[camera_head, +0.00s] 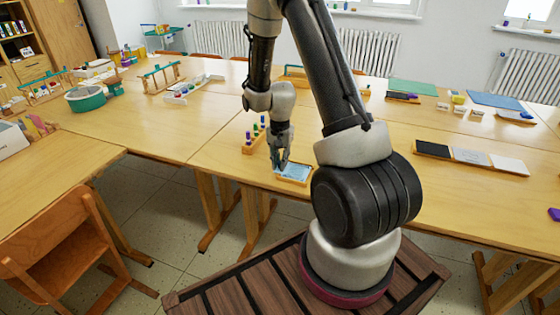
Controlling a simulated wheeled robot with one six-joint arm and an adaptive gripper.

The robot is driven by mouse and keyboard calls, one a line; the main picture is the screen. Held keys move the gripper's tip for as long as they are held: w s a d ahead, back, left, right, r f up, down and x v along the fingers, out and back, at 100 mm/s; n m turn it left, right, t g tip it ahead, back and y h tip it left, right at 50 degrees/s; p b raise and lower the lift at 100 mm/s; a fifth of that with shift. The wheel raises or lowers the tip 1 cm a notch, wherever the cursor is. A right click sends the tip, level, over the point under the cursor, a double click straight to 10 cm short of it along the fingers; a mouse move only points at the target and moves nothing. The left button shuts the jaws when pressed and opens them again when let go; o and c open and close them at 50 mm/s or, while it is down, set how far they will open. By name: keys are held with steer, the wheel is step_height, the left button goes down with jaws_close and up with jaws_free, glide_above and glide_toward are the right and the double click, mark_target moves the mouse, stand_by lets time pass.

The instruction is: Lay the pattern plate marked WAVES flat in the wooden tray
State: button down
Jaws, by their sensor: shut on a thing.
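My gripper (283,164) points down near the front edge of the middle table. It is shut on a light blue plate (298,171), which I take to be the pattern plate; its marking is too small to read. The plate shows inside or just above a small wooden tray (291,181). I cannot tell whether it rests flat on the tray's bottom. The fingers cover the left part of the plate, and my arm stands close to the tray's right side.
A wooden rack with coloured pegs (254,138) stands behind and left of the gripper. Black, grey and white tiles (470,156) lie to the right. A green mat (412,87) and a blue mat (495,100) lie farther back. The table left of the rack is clear.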

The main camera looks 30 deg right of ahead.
stand_by(0.7)
steer(key=c, duration=1.3)
jaws_free()
steer(key=shift+o, duration=1)
steer(key=shift+r, duration=0.1)
steer(key=shift+r, duration=2.85)
